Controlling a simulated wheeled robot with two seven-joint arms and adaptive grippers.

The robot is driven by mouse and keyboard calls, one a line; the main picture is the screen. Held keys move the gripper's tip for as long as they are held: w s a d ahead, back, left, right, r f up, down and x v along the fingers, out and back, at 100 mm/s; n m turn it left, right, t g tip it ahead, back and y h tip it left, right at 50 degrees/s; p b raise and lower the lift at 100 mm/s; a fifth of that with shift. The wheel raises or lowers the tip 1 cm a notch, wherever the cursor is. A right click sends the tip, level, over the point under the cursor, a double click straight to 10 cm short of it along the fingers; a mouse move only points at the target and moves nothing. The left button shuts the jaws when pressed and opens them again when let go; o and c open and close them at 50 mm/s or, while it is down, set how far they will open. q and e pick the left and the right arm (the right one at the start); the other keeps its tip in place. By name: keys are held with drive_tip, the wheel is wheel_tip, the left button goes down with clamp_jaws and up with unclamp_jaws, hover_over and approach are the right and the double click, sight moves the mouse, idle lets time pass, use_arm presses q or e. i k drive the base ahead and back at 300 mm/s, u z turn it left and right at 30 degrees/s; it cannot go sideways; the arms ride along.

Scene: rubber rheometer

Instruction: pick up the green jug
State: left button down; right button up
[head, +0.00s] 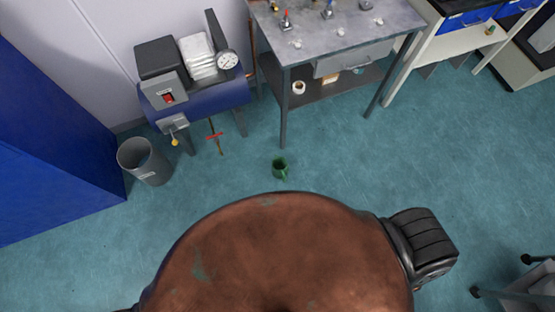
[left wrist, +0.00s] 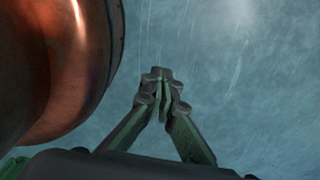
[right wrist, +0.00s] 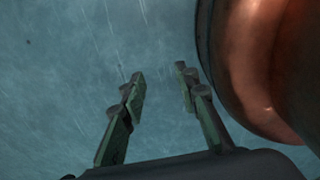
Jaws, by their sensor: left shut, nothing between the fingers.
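The green jug (head: 280,168) stands on the teal floor, just beyond the front of my copper-brown body in the head view. It looks upright, with its handle toward the right. Neither gripper shows in the head view. My left gripper (left wrist: 160,74) shows in the left wrist view with its fingertips together, empty, over bare floor. My right gripper (right wrist: 159,72) shows in the right wrist view with its fingers apart and nothing between them. The jug is in neither wrist view.
A grey metal table (head: 335,32) stands behind the jug. Floor around the jug is clear.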

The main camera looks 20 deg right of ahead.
sight(279, 164)
drive_tip(key=z, duration=0.05)
drive_tip(key=k, duration=1.2)
drive_tip(key=z, duration=0.5)
drive_tip(key=i, duration=0.75)
drive_tip(key=u, duration=0.15)
